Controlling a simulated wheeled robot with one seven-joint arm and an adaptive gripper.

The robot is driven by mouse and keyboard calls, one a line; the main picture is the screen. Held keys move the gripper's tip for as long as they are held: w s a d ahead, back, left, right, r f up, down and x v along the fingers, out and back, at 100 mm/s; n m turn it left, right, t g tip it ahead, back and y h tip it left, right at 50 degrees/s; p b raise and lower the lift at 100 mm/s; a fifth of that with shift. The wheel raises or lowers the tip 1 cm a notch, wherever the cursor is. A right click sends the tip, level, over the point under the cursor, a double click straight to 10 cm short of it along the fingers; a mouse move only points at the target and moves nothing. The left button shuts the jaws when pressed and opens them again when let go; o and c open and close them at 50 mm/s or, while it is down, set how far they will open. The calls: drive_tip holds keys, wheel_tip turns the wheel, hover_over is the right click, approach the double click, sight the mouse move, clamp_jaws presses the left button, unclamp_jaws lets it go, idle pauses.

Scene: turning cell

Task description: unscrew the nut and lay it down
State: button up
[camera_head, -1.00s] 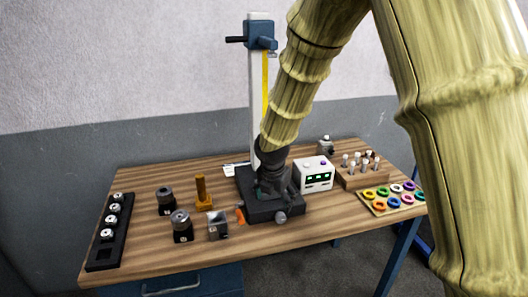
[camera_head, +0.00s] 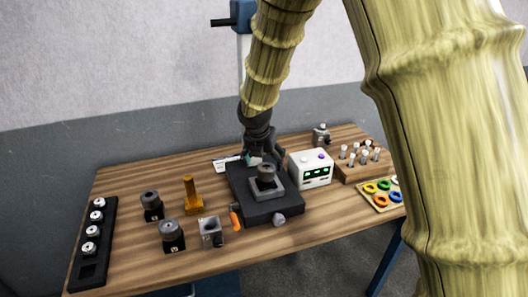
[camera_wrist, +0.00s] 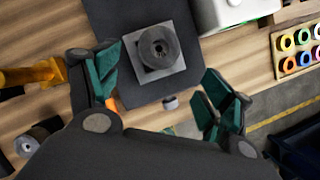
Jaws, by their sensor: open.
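A dark round nut-like piece (camera_head: 266,173) sits on a grey square block (camera_head: 266,187) on the black base plate (camera_head: 270,208). In the wrist view the round piece (camera_wrist: 158,47) shows a central hole or stud end. Whether nut and stud are separate parts cannot be told. My gripper (camera_head: 264,153) is behind the round piece in the head view. In the wrist view my gripper (camera_wrist: 160,88) has its green-padded fingers spread wide, with nothing between them touching. The block lies ahead of the fingers, apart from them.
A white box with displays (camera_head: 311,169) stands close right of the plate. An orange post (camera_head: 192,196), dark cylindrical pieces (camera_head: 172,236) and a grey holed block (camera_head: 211,231) stand left. A black rack (camera_head: 93,245) is at far left. Bare wood shows between them.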

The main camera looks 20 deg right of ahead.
sight(265, 170)
drive_tip(key=w+f, duration=0.2)
drive_tip(key=f, duration=0.1)
drive_tip(key=w+f, duration=0.1)
drive_tip(key=shift+d+f+p, duration=0.2)
drive_tip(key=shift+d+p, duration=0.2)
drive_tip(key=shift+s+d+f, duration=0.15)
drive_tip(key=shift+s+f, duration=0.1)
drive_tip(key=shift+f, duration=0.15)
drive_tip(key=shift+d+f+p, duration=0.1)
drive_tip(key=shift+f+p, duration=0.2)
drive_tip(key=shift+w+d+f, duration=0.1)
drive_tip(key=shift+w+f, duration=0.45)
drive_tip(key=shift+f, duration=0.2)
drive_tip(key=shift+s+r, duration=0.2)
drive_tip(key=shift+s, duration=0.05)
drive_tip(key=shift+w+f, duration=0.15)
drive_tip(key=c, duration=1.2)
drive_tip(key=shift+r+n+p, duration=0.25)
drive_tip(key=shift+n+p, duration=0.35)
drive_tip(key=shift+p, duration=0.25)
drive_tip(key=n+y+p, duration=0.2)
drive_tip(key=n+p, duration=0.2)
drive_tip(key=shift+n, duration=0.3)
drive_tip(key=n+y+p, duration=0.1)
drive_tip(key=n+p, duration=0.1)
drive_tip(key=p, duration=0.1)
drive_tip(key=shift+f+n+y, duration=0.15)
drive_tip(key=shift+n+y, duration=0.15)
drive_tip(key=shift+n, duration=0.4)
